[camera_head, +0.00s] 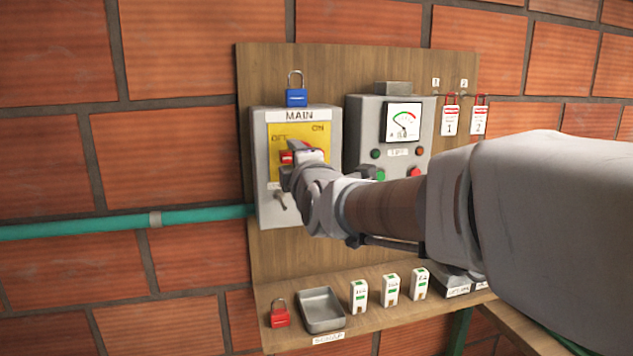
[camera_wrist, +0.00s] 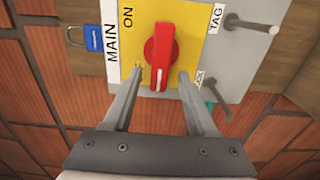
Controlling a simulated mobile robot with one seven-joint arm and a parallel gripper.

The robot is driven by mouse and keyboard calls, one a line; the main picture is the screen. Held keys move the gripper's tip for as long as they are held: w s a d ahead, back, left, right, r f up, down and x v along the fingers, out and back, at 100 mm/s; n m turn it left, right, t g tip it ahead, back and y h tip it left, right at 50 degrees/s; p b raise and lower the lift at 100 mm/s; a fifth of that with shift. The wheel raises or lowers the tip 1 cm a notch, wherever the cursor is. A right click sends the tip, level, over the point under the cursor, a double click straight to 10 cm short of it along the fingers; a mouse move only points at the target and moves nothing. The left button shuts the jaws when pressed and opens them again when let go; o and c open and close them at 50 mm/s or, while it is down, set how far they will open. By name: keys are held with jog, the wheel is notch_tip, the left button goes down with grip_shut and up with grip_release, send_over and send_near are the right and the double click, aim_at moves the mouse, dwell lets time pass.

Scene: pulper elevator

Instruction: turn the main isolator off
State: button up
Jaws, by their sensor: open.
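The main isolator is a grey box (camera_head: 262,190) labelled MAIN, with a yellow plate (camera_head: 280,170) marked OFF at upper left and ON at upper right. Its red handle (camera_wrist: 161,50) lies lengthwise in the wrist view, with a white mark on its lower end. In the head view the handle (camera_head: 286,157) is mostly hidden by my gripper (camera_head: 298,160) and lies about level. In the wrist view my gripper (camera_wrist: 160,76) is open, with one finger on each side of the handle's lower end. Gaps show beside the handle; contact is not visible. The OFF mark is hidden there.
A blue padlock (camera_head: 296,92) is above the box. A pin (camera_head: 280,200) sticks out below the plate. A meter box (camera_head: 362,125) with buttons stands to the right, behind my arm. The shelf below holds a red padlock (camera_head: 280,314), a metal tray (camera_head: 321,310) and white tags.

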jog(key=b+v, duration=0.1)
jog(key=v, duration=1.3)
jog(key=shift+s+d, duration=0.2)
jog(key=shift+s, duration=0.15)
jog(key=s+d+f+m+g+h+p, duration=0.3)
jog(key=s+d+f+m+g, duration=0.8)
jog(key=m, duration=1)
jog(key=s+d+f+h, duration=0.2)
jog(key=s+d+f, duration=0.1)
jog(key=s+f, duration=0.2)
jog(key=shift+s+f+g, duration=0.3)
jog(key=shift+f+g, duration=0.1)
jog(key=shift+f, duration=0.45)
